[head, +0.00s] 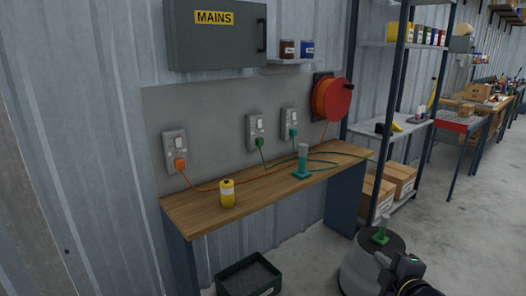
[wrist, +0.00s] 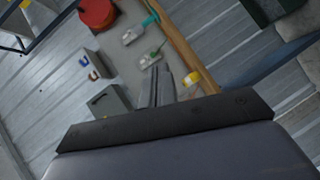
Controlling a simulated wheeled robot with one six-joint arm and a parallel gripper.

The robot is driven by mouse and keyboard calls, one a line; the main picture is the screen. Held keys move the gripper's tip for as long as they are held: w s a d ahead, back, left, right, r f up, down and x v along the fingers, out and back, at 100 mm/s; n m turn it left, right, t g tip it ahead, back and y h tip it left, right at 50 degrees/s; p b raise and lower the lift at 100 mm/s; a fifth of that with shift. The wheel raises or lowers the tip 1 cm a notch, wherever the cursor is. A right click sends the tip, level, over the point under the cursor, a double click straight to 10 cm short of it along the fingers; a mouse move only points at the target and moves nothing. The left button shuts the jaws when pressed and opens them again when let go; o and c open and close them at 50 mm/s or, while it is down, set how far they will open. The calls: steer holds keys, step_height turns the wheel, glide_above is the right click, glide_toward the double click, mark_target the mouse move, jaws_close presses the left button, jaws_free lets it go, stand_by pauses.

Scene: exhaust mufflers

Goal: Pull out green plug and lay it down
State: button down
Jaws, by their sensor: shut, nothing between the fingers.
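A green plug (head: 259,141) sits in the middle wall socket (head: 255,127), with its green cord trailing down to the bench. The right socket (head: 289,118) also holds a green-teal plug (head: 293,132). An orange plug (head: 180,163) sits in the left socket (head: 174,146). In the wrist view the middle socket (wrist: 150,60) and right socket (wrist: 134,36) show tilted, beyond my gripper. My gripper (wrist: 162,74) is shut and empty, its dark fingers side by side, well away from the plugs. The left socket is not clear in the wrist view.
The wooden bench (head: 240,194) holds a yellow can (head: 227,193) and a grey-topped teal object (head: 302,165). Cords cross it. A red cable reel (head: 335,99) and the grey MAINS box (head: 216,45) hang above. The front-left bench top is free.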

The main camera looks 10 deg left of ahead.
steer(key=shift+s+a+n+g+y+b, duration=0.15)
steer(key=shift+a+n+g+y+b, duration=0.1)
steer(key=shift+a+n+y, duration=0.9)
steer(key=shift+s+a+n+g+y+b, duration=0.25)
steer(key=shift+a+n+y, duration=0.35)
steer(key=shift+n+y, duration=0.95)
steer(key=shift+s+a+n+g+y+b, duration=0.1)
steer(key=shift+a+n+g+y+b, duration=0.15)
steer(key=shift+a+n+y, duration=0.9)
steer(key=c, duration=2.2)
jaws_free()
steer(key=shift+d+n, duration=0.25)
steer(key=shift+n, duration=0.1)
